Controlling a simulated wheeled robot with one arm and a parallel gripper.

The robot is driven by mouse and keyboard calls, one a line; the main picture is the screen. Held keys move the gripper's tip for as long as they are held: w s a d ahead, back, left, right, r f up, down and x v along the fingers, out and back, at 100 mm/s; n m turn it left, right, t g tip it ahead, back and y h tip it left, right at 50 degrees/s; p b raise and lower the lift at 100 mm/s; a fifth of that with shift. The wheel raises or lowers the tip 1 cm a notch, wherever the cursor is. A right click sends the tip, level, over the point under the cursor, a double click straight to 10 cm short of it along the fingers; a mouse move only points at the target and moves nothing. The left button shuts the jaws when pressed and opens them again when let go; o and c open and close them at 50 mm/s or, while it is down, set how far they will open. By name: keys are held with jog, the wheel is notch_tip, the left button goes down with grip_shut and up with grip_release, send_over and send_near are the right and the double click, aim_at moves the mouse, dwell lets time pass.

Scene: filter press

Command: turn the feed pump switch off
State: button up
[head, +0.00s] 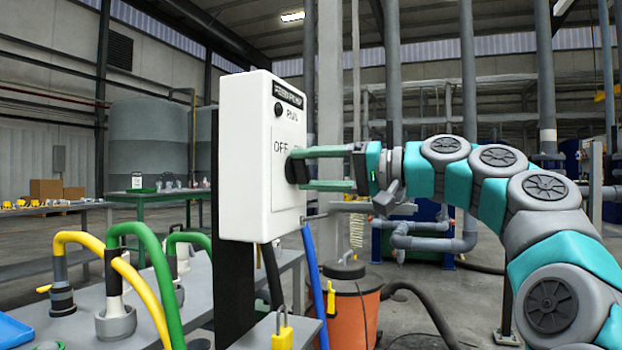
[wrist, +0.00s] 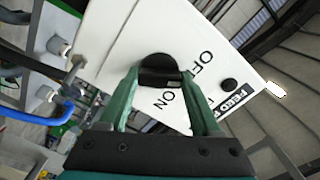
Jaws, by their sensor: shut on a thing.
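The feed pump switch is a black knob (head: 292,169) on the front of a white box (head: 245,190) with a "FEED PUMP" label. "OFF" is printed to its left in the head view; "ON" shows in the wrist view. The knob also shows in the wrist view (wrist: 160,68). My gripper (head: 302,170) reaches in from the right, its two green fingers on either side of the knob and shut on it. The fingertips flank the knob in the wrist view (wrist: 160,80). Which label the knob points at is hard to tell.
A dark round lamp (head: 278,109) marked "RUN" sits above the switch. A yellow padlock (head: 283,333) is below the box. Yellow and green hoses (head: 150,285) stand on the grey bench at left. A blue hose (head: 316,285) and an orange drum (head: 352,308) are below.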

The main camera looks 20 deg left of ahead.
jog(key=shift+f+n+b, duration=0.15)
jog(key=shift+n+b, duration=0.25)
jog(key=shift+n, duration=1.1)
jog(key=o, duration=1.4)
jog(key=d, duration=0.7)
jog(key=shift+s+d, duration=0.3)
jog(key=shift+d, duration=0.05)
